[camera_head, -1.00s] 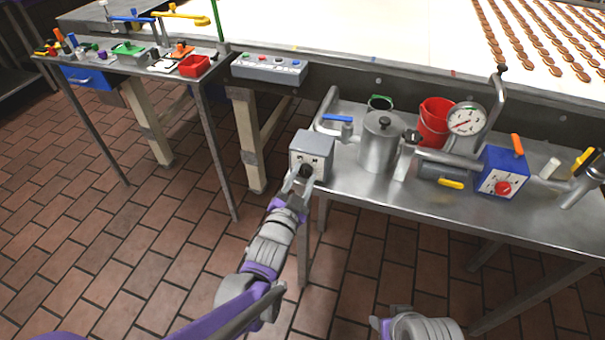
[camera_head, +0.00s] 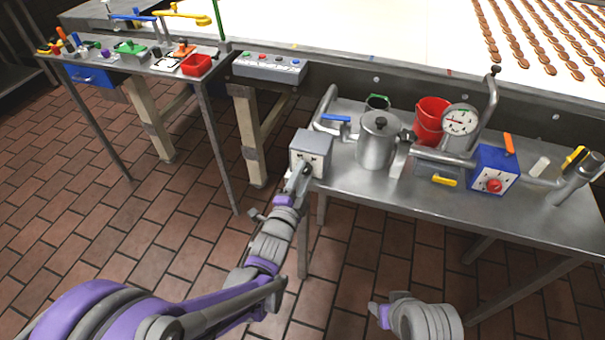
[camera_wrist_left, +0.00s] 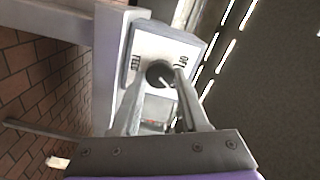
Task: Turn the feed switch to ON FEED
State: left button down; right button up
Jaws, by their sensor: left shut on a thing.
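The feed switch is a grey box (camera_head: 311,146) at the left end of the steel table. Its white front plate shows in the left wrist view (camera_wrist_left: 146,53), with FEED lettering at the left and OFF lettering at the right. Its round black knob (camera_wrist_left: 157,72) carries a pale mark pointing to the lower right in that view. My left gripper (camera_head: 301,174) is shut on the knob, with one finger on each side in the left wrist view (camera_wrist_left: 158,93). In the head view the gripper hides the knob. My right gripper (camera_head: 378,314) is low at the bottom, away from the table; its jaws are unclear.
A steel pot (camera_head: 376,146), a red bucket (camera_head: 431,120), a gauge (camera_head: 459,121) and a blue box with a red knob (camera_head: 493,170) stand right of the switch. A button panel (camera_head: 269,67) is behind. The tiled floor (camera_head: 170,235) at the left is clear.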

dwell(0.5)
pick_arm(q)
jog(key=shift+c, duration=2.1)
grip_release()
jog(key=shift+s, duration=0.1)
jog(key=v, duration=1)
jog(key=shift+s, duration=0.35)
jog(key=shift+a, duration=0.1)
